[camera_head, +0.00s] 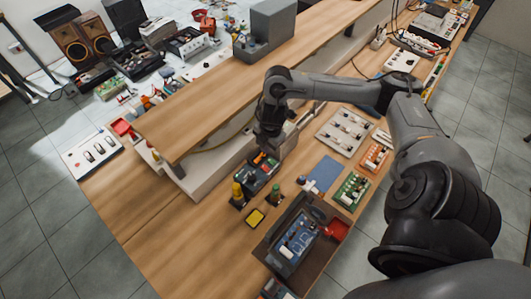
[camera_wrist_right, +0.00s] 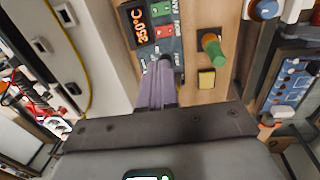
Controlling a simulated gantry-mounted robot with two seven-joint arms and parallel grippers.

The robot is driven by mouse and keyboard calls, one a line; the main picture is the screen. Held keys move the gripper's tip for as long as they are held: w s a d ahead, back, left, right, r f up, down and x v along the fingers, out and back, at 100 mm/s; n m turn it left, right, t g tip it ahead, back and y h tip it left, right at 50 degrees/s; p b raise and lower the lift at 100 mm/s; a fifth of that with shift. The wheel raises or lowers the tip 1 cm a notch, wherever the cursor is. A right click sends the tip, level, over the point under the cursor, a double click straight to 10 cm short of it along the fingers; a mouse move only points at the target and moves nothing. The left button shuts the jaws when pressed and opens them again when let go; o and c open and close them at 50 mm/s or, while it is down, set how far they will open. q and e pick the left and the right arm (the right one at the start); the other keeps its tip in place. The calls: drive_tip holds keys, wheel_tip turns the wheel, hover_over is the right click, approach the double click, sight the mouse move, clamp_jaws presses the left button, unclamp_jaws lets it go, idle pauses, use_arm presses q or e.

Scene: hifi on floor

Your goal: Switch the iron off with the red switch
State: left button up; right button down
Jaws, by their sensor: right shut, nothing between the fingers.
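The iron's control station is a dark box (camera_head: 262,172) on the wooden bench in the head view. My right gripper (camera_head: 268,147) is over the station's far side in the head view. My left gripper is not in view.
A green-handled tool (camera_wrist_right: 213,48) and a yellow pad (camera_wrist_right: 206,79) are beside the station. An open dark bin (camera_head: 330,247) lies to the front right. A raised shelf (camera_head: 210,125) runs behind; bare bench lies left.

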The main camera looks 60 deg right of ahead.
sight(263, 167)
drive_tip(key=f+b, duration=0.1)
drive_tip(key=f, duration=0.3)
drive_tip(key=w+f, duration=0.1)
drive_tip(key=f, duration=0.3)
drive_tip(key=f+b, duration=0.1)
drive_tip(key=f, duration=0.3)
drive_tip(key=shift+w+d+b, duration=0.15)
drive_tip(key=shift+b, duration=0.15)
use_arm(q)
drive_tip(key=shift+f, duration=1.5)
use_arm(e)
drive_tip(key=shift+w+f, duration=0.1)
drive_tip(key=shift+f, duration=0.5)
drive_tip(key=shift+d, duration=0.1)
